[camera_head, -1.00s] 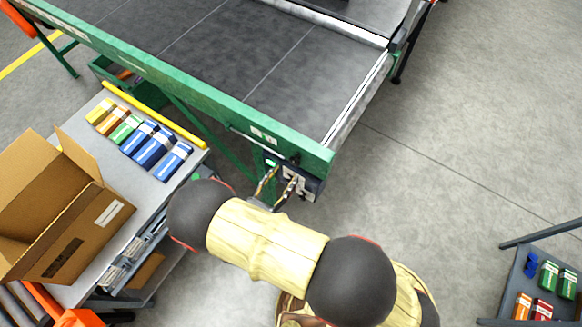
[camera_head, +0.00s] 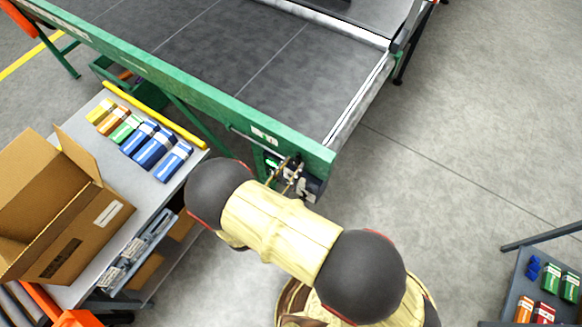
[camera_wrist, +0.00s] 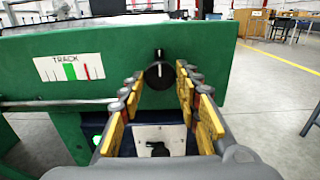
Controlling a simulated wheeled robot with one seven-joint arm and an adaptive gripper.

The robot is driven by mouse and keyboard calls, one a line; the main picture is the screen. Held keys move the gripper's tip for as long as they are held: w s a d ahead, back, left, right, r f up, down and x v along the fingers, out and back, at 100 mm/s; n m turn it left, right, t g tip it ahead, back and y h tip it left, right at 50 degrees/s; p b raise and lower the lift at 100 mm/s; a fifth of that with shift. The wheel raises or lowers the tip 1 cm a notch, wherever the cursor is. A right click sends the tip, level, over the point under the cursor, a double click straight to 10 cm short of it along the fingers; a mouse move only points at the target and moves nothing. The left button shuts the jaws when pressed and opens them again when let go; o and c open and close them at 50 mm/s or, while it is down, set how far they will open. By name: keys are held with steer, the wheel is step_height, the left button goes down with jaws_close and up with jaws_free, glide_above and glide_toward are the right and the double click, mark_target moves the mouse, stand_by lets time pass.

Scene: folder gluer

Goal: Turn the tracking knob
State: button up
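The tracking knob (camera_wrist: 159,75) is round and black with a white pointer mark standing straight up. It sits on the green side of the belt frame, right of a "TRACK" scale label (camera_wrist: 70,68) with a green and a red mark. My gripper (camera_wrist: 160,84) is open, with a yellow-padded finger on each side of the knob in the wrist view. Gaps show between fingers and knob, and I cannot tell whether the tips reach alongside it. In the head view my gripper (camera_head: 287,174) is at the frame's near corner, and the knob cannot be made out there.
Below the knob is a dark box with a white plate and black switch (camera_wrist: 155,150) and a lit green lamp (camera_wrist: 97,140). A cart (camera_head: 190,172) with cartons and an open cardboard box (camera_head: 70,215) stands left.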

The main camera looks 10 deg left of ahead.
steer(key=c, duration=0.6)
steer(key=shift+c, duration=0.2)
steer(key=n+p, duration=0.3)
steer(key=n, duration=0.2)
steer(key=shift+r+n+p, duration=0.1)
steer(key=shift+n+p, duration=0.2)
steer(key=shift+p, duration=0.1)
steer(key=n+p, duration=0.2)
steer(key=n, duration=0.4)
steer(key=shift+n+p, duration=0.3)
steer(key=shift+p, duration=0.05)
steer(key=o, duration=1.1)
steer(key=shift+d, duration=0.1)
